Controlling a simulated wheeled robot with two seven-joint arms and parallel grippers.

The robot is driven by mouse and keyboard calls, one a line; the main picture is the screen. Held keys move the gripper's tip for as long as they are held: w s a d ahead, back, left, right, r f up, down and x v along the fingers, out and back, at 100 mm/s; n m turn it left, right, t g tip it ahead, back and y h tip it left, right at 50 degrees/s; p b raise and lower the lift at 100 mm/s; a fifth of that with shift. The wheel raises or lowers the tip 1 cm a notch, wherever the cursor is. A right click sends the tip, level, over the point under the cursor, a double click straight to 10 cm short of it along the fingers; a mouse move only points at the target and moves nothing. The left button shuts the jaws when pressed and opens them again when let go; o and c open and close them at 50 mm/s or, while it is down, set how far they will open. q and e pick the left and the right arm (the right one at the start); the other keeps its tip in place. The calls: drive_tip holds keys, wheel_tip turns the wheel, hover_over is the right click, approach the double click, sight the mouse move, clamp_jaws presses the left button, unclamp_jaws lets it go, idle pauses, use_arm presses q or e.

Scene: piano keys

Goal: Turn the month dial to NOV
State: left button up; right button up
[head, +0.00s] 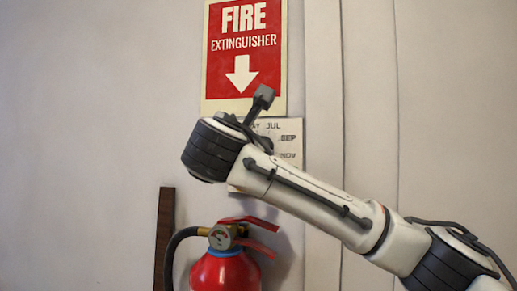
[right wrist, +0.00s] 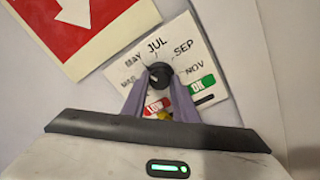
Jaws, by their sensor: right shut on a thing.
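The month dial (right wrist: 159,70) is a small dark round knob on a white panel (right wrist: 213,62), seen tilted in the right wrist view. MAR, MAY, JUL, SEP and NOV are printed around it; NOV is at its right. A small light mark shows on the knob, but I cannot tell which month it points to. My right gripper (right wrist: 160,83) is shut on the knob, with a purple-grey finger on each side. In the head view my right arm hides the knob and fingertips; part of the panel (head: 291,128) shows behind it. My left gripper is out of view.
A red and white fire extinguisher sign (head: 245,50) is just above the panel. A red fire extinguisher (head: 225,272) stands below my arm, by a brown strip (head: 164,235). The panel also carries a green ON label (right wrist: 200,86) and a red LOW label (right wrist: 155,107).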

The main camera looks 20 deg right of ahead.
drive_tip(key=shift+r+m+g+h+b, duration=0.25)
drive_tip(key=shift+m+b, duration=0.65)
drive_tip(key=shift+m, duration=3.8)
drive_tip(key=shift+f+m+h+b, duration=0.1)
drive_tip(key=shift+m+h+b, duration=0.6)
drive_tip(key=shift+m, duration=4)
drive_tip(key=shift+r+m+g+h+b, duration=0.15)
drive_tip(key=shift+m+b, duration=0.9)
drive_tip(key=shift+m, duration=3.65)
